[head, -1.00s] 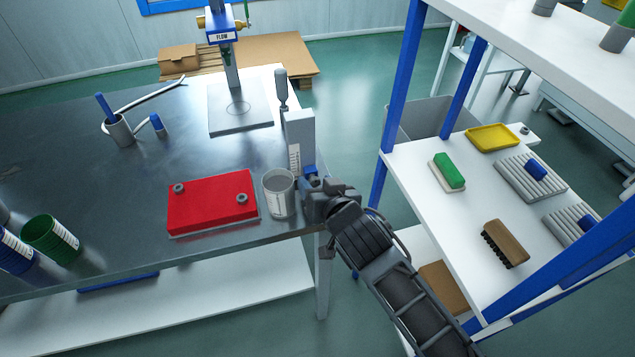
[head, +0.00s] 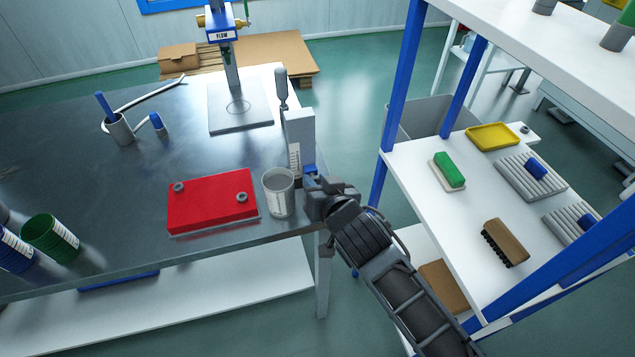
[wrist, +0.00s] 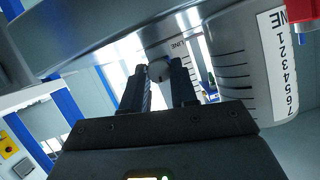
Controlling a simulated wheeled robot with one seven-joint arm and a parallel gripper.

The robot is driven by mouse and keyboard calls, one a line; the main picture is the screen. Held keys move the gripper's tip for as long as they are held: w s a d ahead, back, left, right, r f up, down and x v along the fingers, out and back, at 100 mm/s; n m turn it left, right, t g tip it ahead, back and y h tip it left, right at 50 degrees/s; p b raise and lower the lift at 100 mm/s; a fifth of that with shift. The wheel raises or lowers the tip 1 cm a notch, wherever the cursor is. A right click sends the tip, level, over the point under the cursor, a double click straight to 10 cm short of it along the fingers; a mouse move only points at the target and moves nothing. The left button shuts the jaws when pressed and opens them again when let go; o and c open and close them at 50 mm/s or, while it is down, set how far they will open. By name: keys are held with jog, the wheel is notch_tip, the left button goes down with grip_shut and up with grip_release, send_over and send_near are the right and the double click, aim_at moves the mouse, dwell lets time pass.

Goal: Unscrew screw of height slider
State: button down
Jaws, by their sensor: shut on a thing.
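The height slider fixture (head: 299,133) is a pale upright block with a printed scale, standing at the table's right edge in the head view. A small blue part (head: 310,168) shows low beside it, right by my gripper (head: 313,184). In the wrist view a dark round screw knob (wrist: 159,69) sits between the two fingertips of my gripper (wrist: 161,76), which is shut on it.
A red block (head: 212,205) lies further left. A shelf (head: 430,200) with brushes and a yellow tray (head: 493,136) stands to the right.

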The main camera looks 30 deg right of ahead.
jog(key=n+h+b, duration=0.1)
jog(key=n, duration=0.1)
jog(key=shift+a+f+n+g+h+b, duration=0.2)
jog(key=shift+n+g+h+b, duration=0.1)
jog(key=shift+h+b, duration=0.1)
jog(key=n+h+b, duration=0.2)
jog(key=n, duration=0.1)
jog(key=shift+w+a+r+n+h, duration=0.1)
jog(key=shift+a+n+h, duration=0.1)
jog(key=shift+n+h, duration=0.1)
dwell(0.5)
jog(key=c, duration=0.9)
grip_release()
